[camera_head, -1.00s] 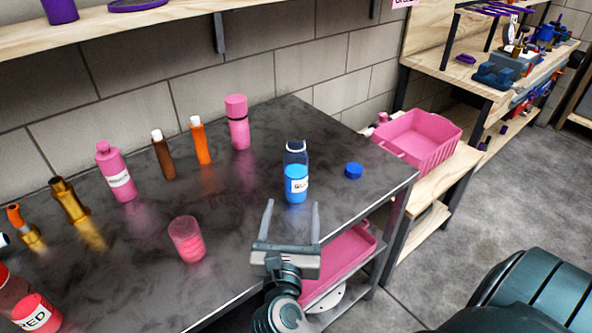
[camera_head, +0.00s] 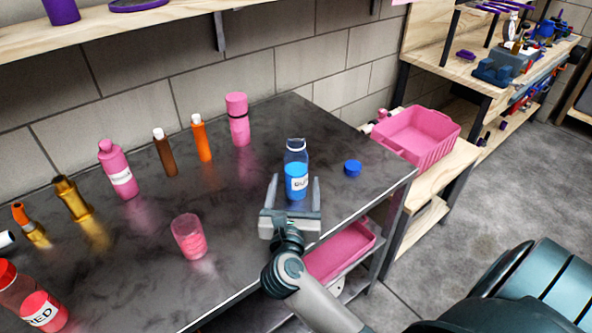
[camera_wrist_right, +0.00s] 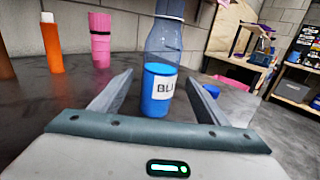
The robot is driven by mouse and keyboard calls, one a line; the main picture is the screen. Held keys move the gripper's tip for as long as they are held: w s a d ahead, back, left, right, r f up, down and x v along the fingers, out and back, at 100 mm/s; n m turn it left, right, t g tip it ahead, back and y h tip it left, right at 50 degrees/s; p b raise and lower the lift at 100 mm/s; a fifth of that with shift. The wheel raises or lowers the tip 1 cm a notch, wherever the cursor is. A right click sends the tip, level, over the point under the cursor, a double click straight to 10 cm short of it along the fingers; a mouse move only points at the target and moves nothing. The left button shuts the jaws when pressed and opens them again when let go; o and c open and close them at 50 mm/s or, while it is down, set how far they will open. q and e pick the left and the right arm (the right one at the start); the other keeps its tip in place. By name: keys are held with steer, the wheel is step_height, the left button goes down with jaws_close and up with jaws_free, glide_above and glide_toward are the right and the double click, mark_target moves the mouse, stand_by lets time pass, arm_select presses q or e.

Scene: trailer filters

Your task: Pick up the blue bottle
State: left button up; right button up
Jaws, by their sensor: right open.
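The blue bottle (camera_head: 296,172) stands upright on the dark table (camera_head: 240,255) near its right end. It is clear with blue liquid inside and a white label. My right gripper (camera_head: 295,188) is open, with one finger on each side of the lower part of the bottle. In the right wrist view the bottle (camera_wrist_right: 160,75) stands between the open fingers (camera_wrist_right: 155,95), with gaps visible on both sides. I cannot tell how far the fingers reach past it. My left gripper is not in view.
A blue cap (camera_head: 352,168) lies right of the bottle. A pink cup (camera_head: 188,236) stands to the left. Pink (camera_head: 238,120), orange (camera_head: 201,139) and brown (camera_head: 164,152) bottles stand behind. A pink bin (camera_head: 425,135) is on the wooden shelf at right.

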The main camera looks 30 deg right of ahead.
mark_target(296, 172)
steer(key=shift+p+x, duration=0.6)
steer(key=shift+x, duration=1.8)
steer(key=shift+r, duration=0.1)
steer(key=c, duration=1.4)
